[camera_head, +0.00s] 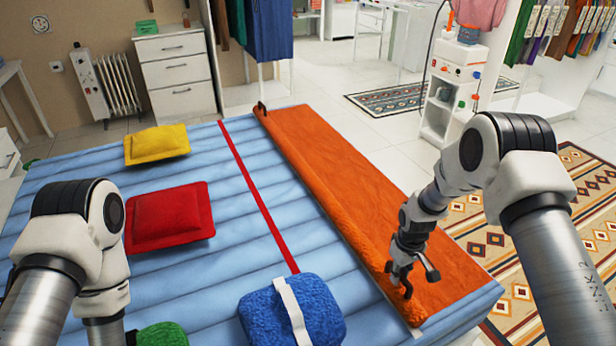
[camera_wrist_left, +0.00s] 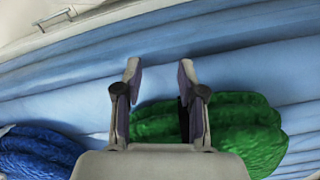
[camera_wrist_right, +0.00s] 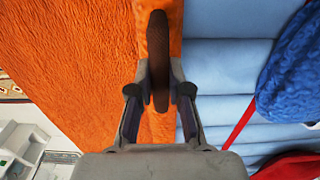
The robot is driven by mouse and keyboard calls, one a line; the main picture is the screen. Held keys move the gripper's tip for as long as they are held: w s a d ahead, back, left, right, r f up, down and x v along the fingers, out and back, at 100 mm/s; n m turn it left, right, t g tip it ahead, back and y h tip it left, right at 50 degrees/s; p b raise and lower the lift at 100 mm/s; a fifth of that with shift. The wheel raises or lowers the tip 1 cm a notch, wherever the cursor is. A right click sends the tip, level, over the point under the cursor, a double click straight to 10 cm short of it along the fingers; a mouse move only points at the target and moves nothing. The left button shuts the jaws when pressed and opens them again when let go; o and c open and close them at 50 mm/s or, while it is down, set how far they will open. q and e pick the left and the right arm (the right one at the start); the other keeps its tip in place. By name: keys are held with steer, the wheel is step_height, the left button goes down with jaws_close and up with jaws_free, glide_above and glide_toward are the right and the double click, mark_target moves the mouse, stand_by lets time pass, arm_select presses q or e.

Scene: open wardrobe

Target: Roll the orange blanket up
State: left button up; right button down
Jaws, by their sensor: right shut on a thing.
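The orange blanket (camera_head: 352,180) lies flat along the right side of the blue mattress. Its left edge is a narrow, thicker, fuzzy band running the blanket's length. A dark brown loop-like handle (camera_head: 262,108) stands at the far end of this edge, and another brown handle (camera_wrist_right: 160,50) is at the near end. My right gripper (camera_head: 402,278) is at the near end, its fingers shut on that handle; they also show in the right wrist view (camera_wrist_right: 160,85). My left gripper (camera_wrist_left: 160,78) is open and empty over the mattress, beside a green bundle (camera_wrist_left: 215,125).
The blue mattress (camera_head: 235,225) carries a yellow cushion (camera_head: 157,144), a red cushion (camera_head: 168,216), a red strap (camera_head: 258,195) and a blue bundle with a white band (camera_head: 325,310). A white trolley (camera_head: 452,95) stands beyond the mattress.

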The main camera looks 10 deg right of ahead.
arm_select(q)
steer(key=shift+f+b, duration=0.55)
steer(key=shift+b, duration=0.05)
arm_select(e)
steer(key=shift+w+d, duration=0.45)
steer(key=shift+d, duration=0.8)
steer(key=shift+w+d, duration=0.4)
steer(key=shift+d, duration=0.9)
steer(key=shift+w+d, duration=0.45)
steer(key=shift+d, duration=0.8)
arm_select(q)
steer(key=shift+f, duration=0.1)
arm_select(e)
steer(key=shift+d, duration=0.1)
arm_select(q)
step_height(320, 180, down, 3)
steer(key=b, duration=0.2)
steer(key=shift+b, duration=0.4)
arm_select(e)
steer(key=d, duration=0.2)
steer(key=w+d, duration=0.1)
steer(key=d, duration=0.1)
steer(key=w+d, duration=0.1)
steer(key=d, duration=0.1)
steer(key=shift+w+d+f, duration=0.15)
steer(key=shift+d+f, duration=0.05)
steer(key=shift+d, duration=0.1)
steer(key=shift+w+d, duration=0.1)
steer(key=shift+d, duration=0.25)
steer(key=shift+r, duration=0.15)
